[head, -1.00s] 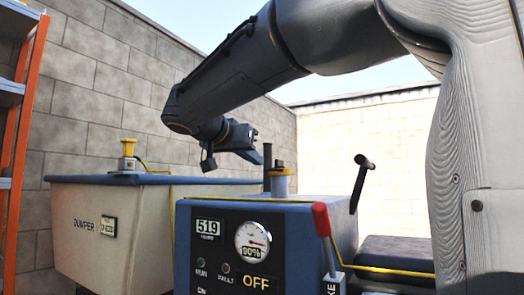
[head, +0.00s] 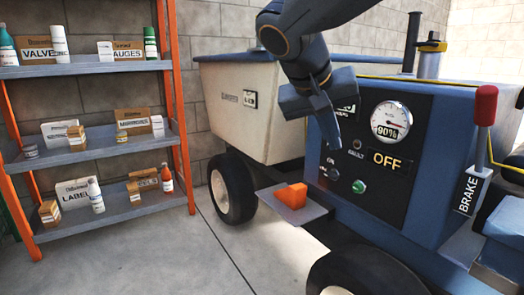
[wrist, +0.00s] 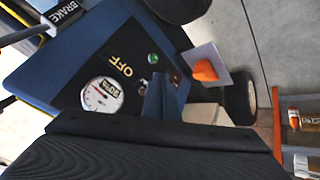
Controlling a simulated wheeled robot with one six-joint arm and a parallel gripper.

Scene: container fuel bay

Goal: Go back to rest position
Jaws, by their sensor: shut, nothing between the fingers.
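My gripper (head: 327,138) is shut and empty. In the head view it hangs in front of the blue machine's control panel (head: 352,165), covering part of it. My arm comes down to it from the top of the picture. In the wrist view the closed fingers (wrist: 158,95) point at the panel, with the dial (wrist: 101,96) and the OFF label beside them. I cannot tell the exact gap between fingers and panel.
The blue dumper (head: 440,120) has a red-topped brake lever (head: 485,107) at right and a small plate (head: 283,213) bearing an orange block (head: 291,196) low in front. A stocked shelf rack (head: 95,135) stands at left. The floor (head: 150,265) between is clear.

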